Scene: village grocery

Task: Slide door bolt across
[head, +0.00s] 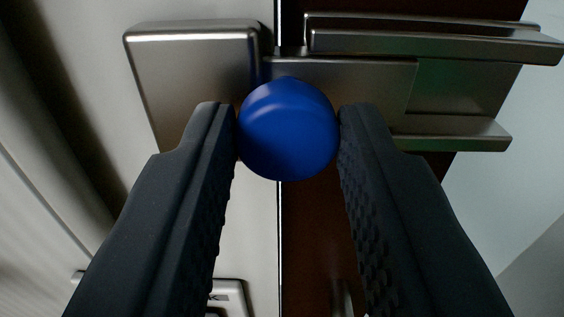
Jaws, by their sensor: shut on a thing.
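The door bolt is a flat silver metal bar (360,85) with a round blue knob (288,130) at its left part. The bar runs through a metal guide (420,42) on the right, with rails above and below it. To the left is a metal keeper block (190,75) on the pale panel. The bar's left end meets the keeper's right edge; whether it enters the keeper is hard to tell. My gripper (288,135) is shut on the blue knob, one dark finger on each side. The knob and fingers hide the lower part of the bar.
A pale panelled surface (60,170) fills the left. A dark brown strip (310,230) lies below the bolt, with a narrow gap along its left edge. The right side is pale and plain.

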